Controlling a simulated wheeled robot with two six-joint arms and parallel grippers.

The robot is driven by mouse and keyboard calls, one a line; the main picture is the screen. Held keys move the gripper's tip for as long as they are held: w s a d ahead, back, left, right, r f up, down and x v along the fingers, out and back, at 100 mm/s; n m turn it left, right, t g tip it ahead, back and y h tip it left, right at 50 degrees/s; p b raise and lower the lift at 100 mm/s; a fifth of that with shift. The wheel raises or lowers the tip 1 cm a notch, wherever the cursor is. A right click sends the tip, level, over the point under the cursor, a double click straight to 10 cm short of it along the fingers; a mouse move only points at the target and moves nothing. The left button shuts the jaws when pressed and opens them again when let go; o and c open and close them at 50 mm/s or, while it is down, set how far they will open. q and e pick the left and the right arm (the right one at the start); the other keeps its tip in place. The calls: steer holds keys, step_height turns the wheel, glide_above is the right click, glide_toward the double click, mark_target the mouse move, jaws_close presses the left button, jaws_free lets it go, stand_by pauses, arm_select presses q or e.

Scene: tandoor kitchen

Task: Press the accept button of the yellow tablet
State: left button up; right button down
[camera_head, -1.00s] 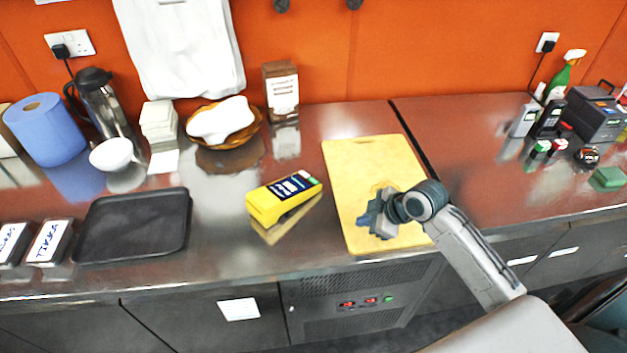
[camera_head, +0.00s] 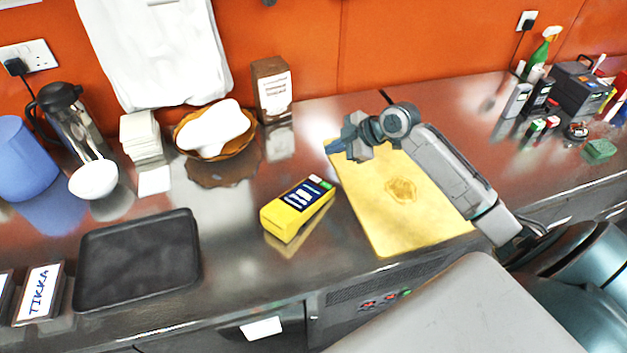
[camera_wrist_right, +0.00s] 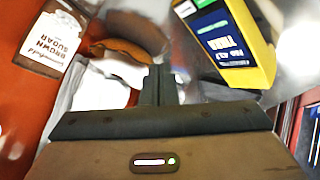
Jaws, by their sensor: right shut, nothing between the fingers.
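The yellow tablet (camera_head: 285,221) lies on the steel counter, a wedge-shaped block with a dark blue screen. A green button (camera_head: 327,185) and a white button (camera_head: 315,178) sit at its far end. In the right wrist view the tablet (camera_wrist_right: 262,45) is at the upper right, its screen lettering blurred, its button end cut by the top edge. My right gripper (camera_head: 336,146) is shut and empty, above the far left corner of the yellow board, beyond and slightly right of the tablet, not touching it. Its fingers (camera_wrist_right: 158,84) are together in the wrist view. My left gripper is out of view.
The yellow board (camera_head: 385,205) lies right of the tablet, the black tray (camera_head: 135,262) to its left. Behind are a basket (camera_head: 241,147), a brown sugar box (camera_head: 272,90) and white napkins (camera_head: 140,135). Bare counter surrounds the tablet.

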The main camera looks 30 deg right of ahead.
steer(key=b, duration=0.6)
glide_toward(319, 181)
steer(key=x, duration=0.4)
steer(key=shift+w+a+r, duration=0.1)
steer(key=shift+w+r, duration=0.15)
steer(key=shift+w, duration=0.1)
steer(key=shift+f, duration=0.3)
stand_by(0.8)
stand_by(0.4)
steer(key=shift+a+f, duration=0.1)
steer(key=shift+f, duration=0.25)
